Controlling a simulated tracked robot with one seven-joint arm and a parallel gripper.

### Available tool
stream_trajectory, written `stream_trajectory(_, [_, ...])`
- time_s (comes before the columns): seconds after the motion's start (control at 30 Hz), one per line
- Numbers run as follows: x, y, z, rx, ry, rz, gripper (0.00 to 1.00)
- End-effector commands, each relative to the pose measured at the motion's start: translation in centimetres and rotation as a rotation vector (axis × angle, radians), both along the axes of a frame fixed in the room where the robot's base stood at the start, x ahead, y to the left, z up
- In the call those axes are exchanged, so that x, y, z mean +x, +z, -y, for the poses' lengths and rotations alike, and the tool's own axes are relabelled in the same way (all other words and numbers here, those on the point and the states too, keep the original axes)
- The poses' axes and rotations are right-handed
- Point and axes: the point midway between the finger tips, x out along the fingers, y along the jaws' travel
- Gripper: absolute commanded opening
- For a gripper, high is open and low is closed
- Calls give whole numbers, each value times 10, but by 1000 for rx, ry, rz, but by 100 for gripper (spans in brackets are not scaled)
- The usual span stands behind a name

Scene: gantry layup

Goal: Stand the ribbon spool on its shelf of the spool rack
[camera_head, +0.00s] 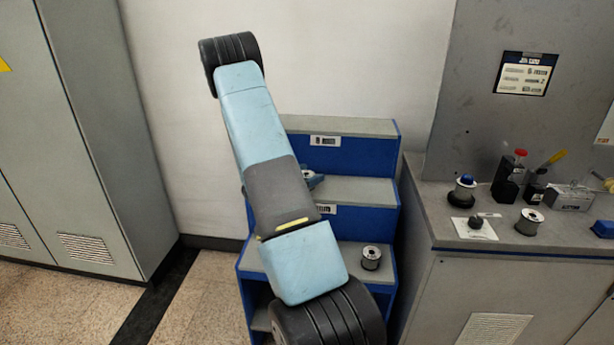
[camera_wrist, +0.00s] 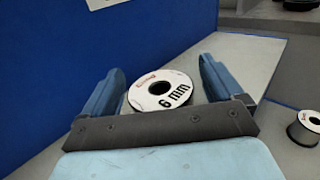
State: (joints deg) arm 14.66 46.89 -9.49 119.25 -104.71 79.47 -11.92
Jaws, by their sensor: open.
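The ribbon spool (camera_wrist: 146,92), with a white face marked "6 mm", stands face up on the grey middle shelf of the blue spool rack (camera_head: 363,190). In the wrist view my gripper (camera_wrist: 163,68) is open, with one blue finger on each side of the spool. The spool looks apart from the right finger; contact with the left finger is hard to tell. In the head view my arm hides this spool, and only a bit of my gripper (camera_head: 313,180) shows past the arm.
Another spool (camera_head: 371,257) stands on the lower shelf, and it also shows in the wrist view (camera_wrist: 305,128). The top shelf (camera_head: 350,127) shows bare. A grey workbench (camera_head: 450,215) at right carries spools, a black holder and small tools. Grey cabinets (camera_head: 80,130) stand at left.

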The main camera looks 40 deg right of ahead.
Motion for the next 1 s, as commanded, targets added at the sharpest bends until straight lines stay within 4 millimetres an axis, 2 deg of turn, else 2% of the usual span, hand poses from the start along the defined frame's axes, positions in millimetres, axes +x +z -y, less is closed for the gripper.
stream_trajectory(0.27, [1,2,-3,0,2,0,94])
stream_trajectory(0.43, [3,2,-27,0,4,-1,94])
stream_trajectory(0.8, [8,2,-94,0,3,0,94])
stream_trajectory(1.0, [9,2,-115,0,2,0,94])
